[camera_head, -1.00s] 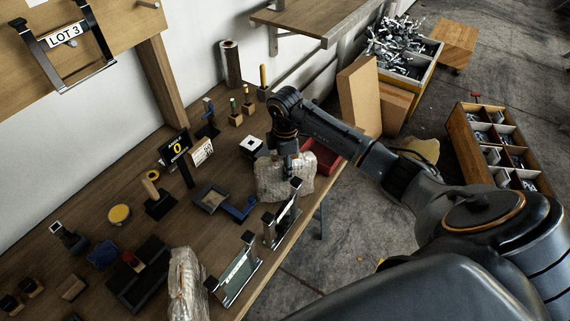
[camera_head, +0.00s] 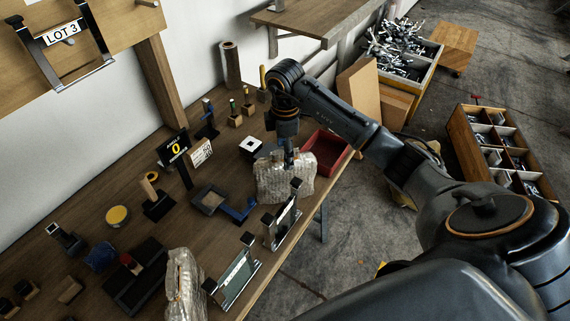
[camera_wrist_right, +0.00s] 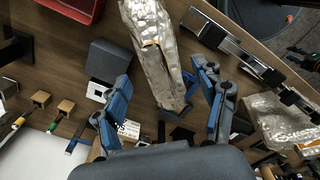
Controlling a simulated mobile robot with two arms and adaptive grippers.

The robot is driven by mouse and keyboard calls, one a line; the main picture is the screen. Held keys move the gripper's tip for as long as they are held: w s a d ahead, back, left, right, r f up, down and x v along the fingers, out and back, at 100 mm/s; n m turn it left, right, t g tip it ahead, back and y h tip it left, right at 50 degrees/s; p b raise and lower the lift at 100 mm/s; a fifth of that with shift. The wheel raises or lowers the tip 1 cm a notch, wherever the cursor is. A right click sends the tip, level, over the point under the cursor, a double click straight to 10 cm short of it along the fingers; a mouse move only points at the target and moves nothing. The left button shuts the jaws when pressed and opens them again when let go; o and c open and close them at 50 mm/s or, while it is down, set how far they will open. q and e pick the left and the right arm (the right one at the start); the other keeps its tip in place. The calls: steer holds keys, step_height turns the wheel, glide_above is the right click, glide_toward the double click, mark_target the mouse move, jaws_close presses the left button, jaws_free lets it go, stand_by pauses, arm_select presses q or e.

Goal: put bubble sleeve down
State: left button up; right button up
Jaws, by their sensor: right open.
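A clear, crinkled bubble sleeve (camera_head: 285,182) stands on the wooden bench near its front edge, beside a black-and-silver stand. My right gripper (camera_head: 290,158) is just above the sleeve's top in the head view. In the right wrist view the same sleeve (camera_wrist_right: 150,45) lies between and beyond the two spread blue fingers of the right gripper (camera_wrist_right: 161,72), with gaps on both sides. A second wrapped sleeve (camera_head: 184,285) stands at the bench's near end and shows at right in the wrist view (camera_wrist_right: 280,122). My left gripper is out of view.
A red tray (camera_head: 341,157) is right behind the sleeve. Two metal-framed stands (camera_head: 237,279) line the front edge. A black box with a white top (camera_head: 251,147), a blue-handled tool (camera_head: 240,212) and a black sign (camera_head: 174,149) crowd the bench.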

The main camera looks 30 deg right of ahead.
step_height(320, 180, up, 6)
steer(key=shift+f+b, duration=0.15)
steer(key=shift+b, duration=0.2)
stand_by(0.4)
